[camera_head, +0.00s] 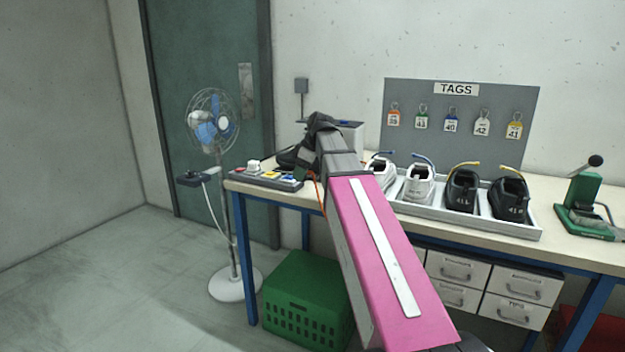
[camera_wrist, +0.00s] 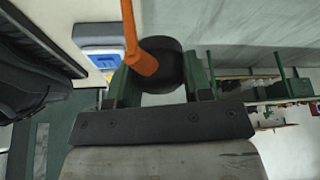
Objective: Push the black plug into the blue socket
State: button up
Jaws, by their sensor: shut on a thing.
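In the wrist view my gripper (camera_wrist: 162,82) has two green fingers shut on the sides of the round black plug (camera_wrist: 168,75). An orange cable (camera_wrist: 138,45) runs up from the plug and covers part of it. A blue-and-white block (camera_wrist: 98,45), which looks like the blue socket, is to the left of the plug, apart from it. In the head view a strip of coloured sockets (camera_head: 265,177) lies at the table's left end, the blue one (camera_head: 287,179) near its right end. My arm largely hides the gripper and plug there; a bit of orange cable (camera_head: 317,190) shows.
A tray (camera_head: 455,213) of white and black shoes stands right of my arm on the workbench (camera_head: 570,250). A fan (camera_head: 212,125) and a green crate (camera_head: 305,300) stand on the floor. A green press (camera_head: 585,195) is far right.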

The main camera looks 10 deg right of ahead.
jog(key=s+a+r, duration=0.2)
jog(key=a, duration=0.2)
jog(key=r+m+t+h, duration=0.1)
jog(key=m+t, duration=0.1)
jog(key=m, duration=0.4)
send_over(287, 177)
jog(key=shift+s+d+r, duration=0.1)
jog(key=shift+s+d, duration=0.1)
jog(key=shift+d, duration=0.2)
jog(key=shift+f, duration=2.8)
jog(key=shift+f, duration=0.65)
jog(key=o, duration=1)
